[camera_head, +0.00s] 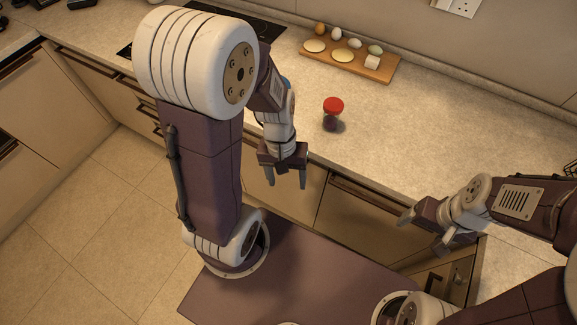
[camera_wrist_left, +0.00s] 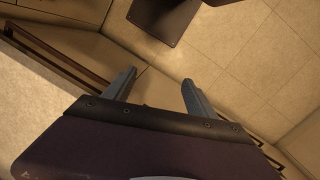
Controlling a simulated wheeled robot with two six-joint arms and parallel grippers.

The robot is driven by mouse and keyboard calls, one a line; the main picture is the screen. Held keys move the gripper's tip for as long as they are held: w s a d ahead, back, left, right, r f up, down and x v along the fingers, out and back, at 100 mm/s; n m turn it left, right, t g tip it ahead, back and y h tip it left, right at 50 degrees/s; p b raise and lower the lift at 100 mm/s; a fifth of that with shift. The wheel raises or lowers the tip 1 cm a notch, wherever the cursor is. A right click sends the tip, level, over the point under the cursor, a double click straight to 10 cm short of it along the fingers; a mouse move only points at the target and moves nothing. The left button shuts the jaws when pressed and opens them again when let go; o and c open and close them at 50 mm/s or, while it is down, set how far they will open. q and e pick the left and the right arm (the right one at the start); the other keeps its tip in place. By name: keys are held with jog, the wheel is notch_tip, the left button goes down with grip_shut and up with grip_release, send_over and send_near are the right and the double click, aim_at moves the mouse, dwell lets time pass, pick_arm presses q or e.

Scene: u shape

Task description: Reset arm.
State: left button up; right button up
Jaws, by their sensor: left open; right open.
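My left gripper (camera_head: 288,180) is open and empty, pointing down in front of the counter's edge in the head view. Its two fingers (camera_wrist_left: 157,88) stand apart with nothing between them in the left wrist view, over the floor and cabinet fronts. My right gripper (camera_head: 420,228) is at the right of the head view, near the counter's front edge. It is open, and I see nothing held in it.
A red-lidded jar (camera_head: 333,112) stands on the counter (camera_head: 400,130). Behind it a wooden board (camera_head: 378,69) holds several small food items. A dark cooktop (camera_head: 262,27) lies left of the board. Drawers (camera_head: 350,205) line the counter front. The tiled floor (camera_head: 90,235) is clear.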

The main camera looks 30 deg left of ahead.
pick_arm(q)
jog(key=shift+w+a+r+m+t+y, duration=0.2)
jog(key=shift+w+r+m+t+y, duration=0.3)
jog(key=shift+m, duration=0.3)
jog(key=shift+w+a+r+m+t+y, duration=0.2)
jog(key=shift+w+r+m+t, duration=0.1)
jog(key=shift+w+m+t, duration=0.4)
jog(key=shift+s, duration=0.15)
